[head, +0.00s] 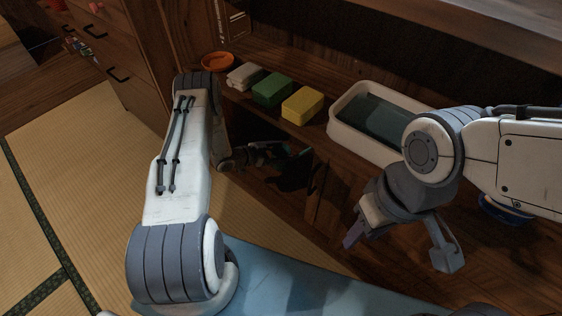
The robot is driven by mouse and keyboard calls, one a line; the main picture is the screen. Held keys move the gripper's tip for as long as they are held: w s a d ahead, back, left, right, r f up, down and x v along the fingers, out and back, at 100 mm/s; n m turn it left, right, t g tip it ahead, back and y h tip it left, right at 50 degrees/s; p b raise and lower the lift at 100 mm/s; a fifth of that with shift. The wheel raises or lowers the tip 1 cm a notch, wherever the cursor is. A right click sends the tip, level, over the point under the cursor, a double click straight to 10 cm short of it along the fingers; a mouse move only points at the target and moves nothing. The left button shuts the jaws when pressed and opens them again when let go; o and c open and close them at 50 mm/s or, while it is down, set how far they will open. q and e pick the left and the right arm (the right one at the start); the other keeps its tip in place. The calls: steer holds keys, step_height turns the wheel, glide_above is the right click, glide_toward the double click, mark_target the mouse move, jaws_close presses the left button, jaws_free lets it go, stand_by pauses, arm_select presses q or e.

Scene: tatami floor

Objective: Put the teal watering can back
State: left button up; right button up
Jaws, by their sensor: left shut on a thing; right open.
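My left gripper (290,153) reaches into a dark opening in the front of the wooden cabinet, below its top. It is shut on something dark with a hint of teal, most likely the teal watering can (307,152). Shadow and the gripper hide most of it, so its shape and tilt cannot be made out.
On the cabinet top stand an orange bowl (217,62), a whitish block (244,75), a green block (272,90), a yellow block (303,105) and a cream basin (340,132). A blue object (506,208) is partly hidden under my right arm. Drawers (118,73) stand left; tatami (75,150) is clear.

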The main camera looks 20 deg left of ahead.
arm_select(q)
step_height(320, 180, down, 4)
steer(key=shift+r+b, duration=0.2)
steer(key=shift+b, duration=0.9)
steer(key=shift+a+r, duration=0.1)
steer(key=shift+s, duration=0.1)
steer(key=o, duration=1.4)
steer(key=shift+f, duration=0.2)
steer(key=shift+r, duration=0.25)
steer(key=p+v, duration=0.6)
steer(key=v, duration=0.6)
steer(key=shift+s+f, duration=0.15)
